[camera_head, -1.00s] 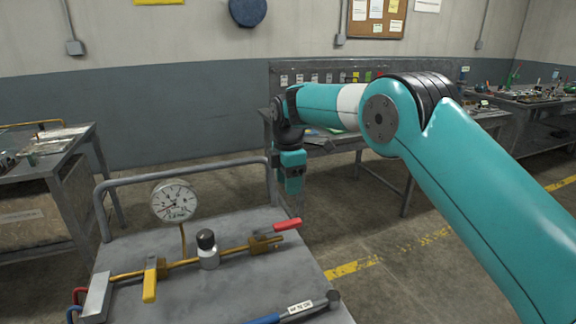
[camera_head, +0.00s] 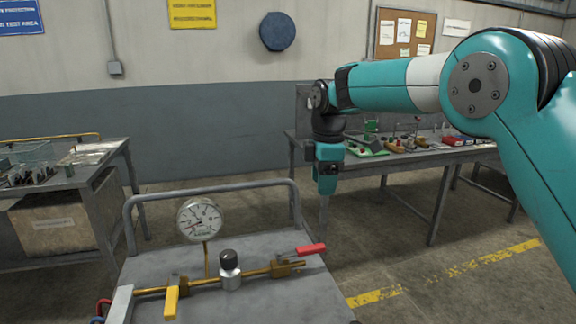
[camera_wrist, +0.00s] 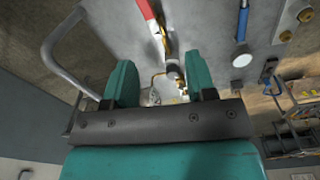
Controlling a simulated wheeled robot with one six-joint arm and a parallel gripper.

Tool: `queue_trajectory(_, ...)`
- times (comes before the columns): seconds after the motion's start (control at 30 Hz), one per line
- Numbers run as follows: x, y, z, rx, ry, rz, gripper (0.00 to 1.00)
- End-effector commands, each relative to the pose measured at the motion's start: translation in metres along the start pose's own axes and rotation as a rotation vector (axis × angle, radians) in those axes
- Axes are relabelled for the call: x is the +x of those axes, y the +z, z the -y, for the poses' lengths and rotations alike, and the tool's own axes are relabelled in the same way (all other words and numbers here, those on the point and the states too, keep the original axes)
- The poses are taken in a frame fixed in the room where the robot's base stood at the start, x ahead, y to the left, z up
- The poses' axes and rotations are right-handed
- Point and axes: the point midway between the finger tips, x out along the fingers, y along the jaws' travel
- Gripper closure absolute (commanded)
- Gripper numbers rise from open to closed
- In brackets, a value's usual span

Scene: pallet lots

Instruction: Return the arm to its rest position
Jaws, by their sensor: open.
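My arm reaches in from the right side of the head view, bent at the elbow, with my gripper (camera_head: 327,176) hanging down at its end. It is beside the far right corner of the grey cart, near the cart's rail. In the wrist view my gripper (camera_wrist: 164,88) shows two teal fingers spread apart, with nothing held between them. Past the fingers, the brass pipe, the gauge and a red-handled valve show farther off, apart from the fingers.
The grey cart (camera_head: 262,258) carries a pressure gauge (camera_head: 199,220), a yellow-handled valve (camera_head: 171,302) and a red-handled valve (camera_head: 310,249). Its tubular rail (camera_head: 215,189) stands close left of my gripper. Workbenches stand left (camera_head: 95,166) and behind right (camera_head: 428,158). Open floor lies right of the cart.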

Motion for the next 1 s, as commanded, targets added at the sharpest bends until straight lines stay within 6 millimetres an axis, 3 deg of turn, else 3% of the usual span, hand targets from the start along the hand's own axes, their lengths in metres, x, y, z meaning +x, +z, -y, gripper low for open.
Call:
queue_trajectory(0.03,-0.016,0.004,0.021,0.062,0.007,-0.015,0.49)
queue_trajectory(0.1,-0.029,0.009,0.053,0.166,0.01,-0.042,0.49)
queue_trajectory(0.27,-0.045,0.018,0.138,0.407,-0.003,-0.116,0.49)
queue_trajectory(0.5,-0.038,0.026,0.278,0.772,-0.079,-0.236,0.49)
queue_trajectory(0.6,-0.029,0.027,0.322,0.886,-0.119,-0.271,0.49)
queue_trajectory(0.77,-0.018,0.026,0.359,0.989,-0.159,-0.299,0.49)
queue_trajectory(1.0,-0.016,0.026,0.365,1.009,-0.168,-0.302,0.49)
